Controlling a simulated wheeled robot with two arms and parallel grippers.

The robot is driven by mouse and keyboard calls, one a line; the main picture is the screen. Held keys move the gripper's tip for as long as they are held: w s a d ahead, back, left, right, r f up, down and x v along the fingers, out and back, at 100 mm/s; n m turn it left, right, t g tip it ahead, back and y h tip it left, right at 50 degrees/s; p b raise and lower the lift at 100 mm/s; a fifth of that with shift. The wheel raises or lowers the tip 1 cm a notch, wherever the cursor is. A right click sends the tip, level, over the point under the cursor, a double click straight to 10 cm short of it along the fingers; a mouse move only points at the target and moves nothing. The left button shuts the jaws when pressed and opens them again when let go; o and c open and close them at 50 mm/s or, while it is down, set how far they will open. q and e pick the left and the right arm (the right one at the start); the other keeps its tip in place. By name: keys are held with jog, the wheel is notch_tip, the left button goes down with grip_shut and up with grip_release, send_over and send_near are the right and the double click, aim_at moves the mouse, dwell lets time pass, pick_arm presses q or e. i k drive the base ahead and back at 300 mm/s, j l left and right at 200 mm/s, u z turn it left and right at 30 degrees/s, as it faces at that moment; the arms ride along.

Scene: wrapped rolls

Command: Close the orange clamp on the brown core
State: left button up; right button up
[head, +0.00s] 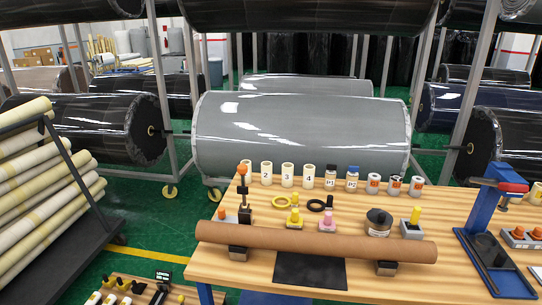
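The brown core (318,243) is a long tube lying across the front of the wooden table. It rests on a dark block near its left end (238,253) and another near its right end (387,268). An upright dark post with an orange ball on top (242,171), which looks like the orange clamp, stands just behind the core's left part. Its orange end points up, clear of the core; its lower part is partly hidden by the core. A small grey block with an orange knob (222,213) is left of it. Neither of my grippers is in view.
Behind the core stand yellow (294,216) and pink (327,220) knobbed pieces, black and yellow rings, a dark round pot (379,222) and a yellow-topped block (412,223). Numbered cups line the back. A blue stand with a red handle (486,225) is at right.

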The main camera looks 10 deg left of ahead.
aim_at(242, 168)
jog(key=i+j+z, duration=0.2)
jog(key=j, duration=0.2)
jog(key=i+j+z, duration=0.15)
jog(key=j, duration=0.3)
jog(key=j+z, duration=0.2)
jog(key=j, duration=0.25)
